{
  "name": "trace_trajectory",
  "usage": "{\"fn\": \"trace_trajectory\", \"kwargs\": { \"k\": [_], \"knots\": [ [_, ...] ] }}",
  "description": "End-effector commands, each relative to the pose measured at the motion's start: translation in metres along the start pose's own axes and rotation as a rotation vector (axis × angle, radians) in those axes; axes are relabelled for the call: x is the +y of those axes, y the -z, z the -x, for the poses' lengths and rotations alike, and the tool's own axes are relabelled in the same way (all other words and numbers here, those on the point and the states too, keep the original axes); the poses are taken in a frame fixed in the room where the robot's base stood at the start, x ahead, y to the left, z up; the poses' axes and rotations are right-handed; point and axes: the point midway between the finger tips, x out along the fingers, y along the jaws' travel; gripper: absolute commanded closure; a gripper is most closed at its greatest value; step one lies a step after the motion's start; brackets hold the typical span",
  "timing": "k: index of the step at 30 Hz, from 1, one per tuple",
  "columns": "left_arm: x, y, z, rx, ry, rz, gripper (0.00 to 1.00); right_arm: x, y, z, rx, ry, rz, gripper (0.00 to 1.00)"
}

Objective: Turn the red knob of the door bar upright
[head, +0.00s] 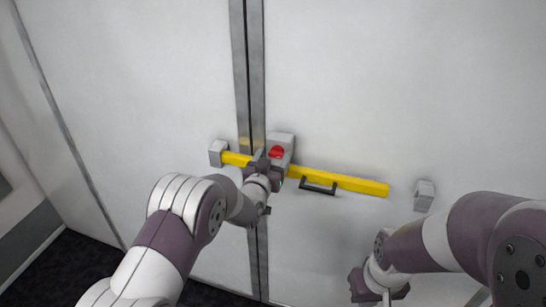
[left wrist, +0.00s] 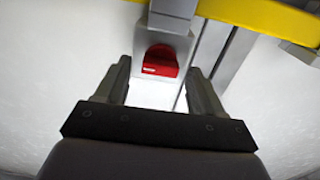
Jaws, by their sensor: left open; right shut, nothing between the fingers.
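The red knob (head: 276,152) sits on a grey housing (head: 285,139) by the seam of the double door. In the left wrist view the knob (left wrist: 161,62) looks wider than tall, lying across its housing. The yellow door bar (head: 350,183) runs across both doors, passing the housing. My left gripper (head: 266,163) is at the housing, partly covering the bar. In the left wrist view this gripper (left wrist: 160,68) is open, with one finger on each side of the knob; contact cannot be told. My right gripper (head: 379,287) is shut and empty, low at the right.
A grey bracket (head: 217,153) holds the bar's left end. Another grey bracket (head: 424,196) stands apart, beyond the bar's right end. The white door panels (head: 400,80) above are clear.

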Motion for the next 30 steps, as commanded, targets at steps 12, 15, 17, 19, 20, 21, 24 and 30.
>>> {"fn": "trace_trajectory", "kwargs": {
  "k": [12,15,17,19,20,21,24,30],
  "knots": [
    [0.0,-0.001,0.001,-0.001,0.0,0.001,0.88,0.0,0.0,-0.001,0.0,0.0,0.0,1.0],
    [0.0,-0.002,0.001,-0.002,0.0,0.012,0.88,0.0,0.0,-0.003,0.0,0.0,0.0,1.0],
    [0.0,-0.003,0.001,-0.002,0.0,0.026,0.88,0.0,-0.001,-0.006,0.0,0.0,0.0,1.0],
    [0.0,-0.004,0.001,-0.002,0.0,0.05,0.88,0.0,-0.001,-0.01,0.0,0.0,0.0,1.0],
    [0.0,-0.004,0.001,-0.002,0.0,0.064,0.88,0.0,-0.002,-0.012,0.0,0.0,0.0,1.0],
    [-0.001,-0.005,0.001,-0.002,0.0,0.085,0.88,0.0,-0.002,-0.016,0.0,0.0,0.0,1.0],
    [-0.001,-0.006,0.001,-0.001,0.0,0.151,0.88,0.0,-0.003,-0.026,0.0,0.0,0.0,1.0],
    [-0.002,-0.008,0.001,-0.002,0.0,0.327,0.88,0.0,-0.006,-0.05,0.0,0.0,0.0,1.0]
  ]
}}
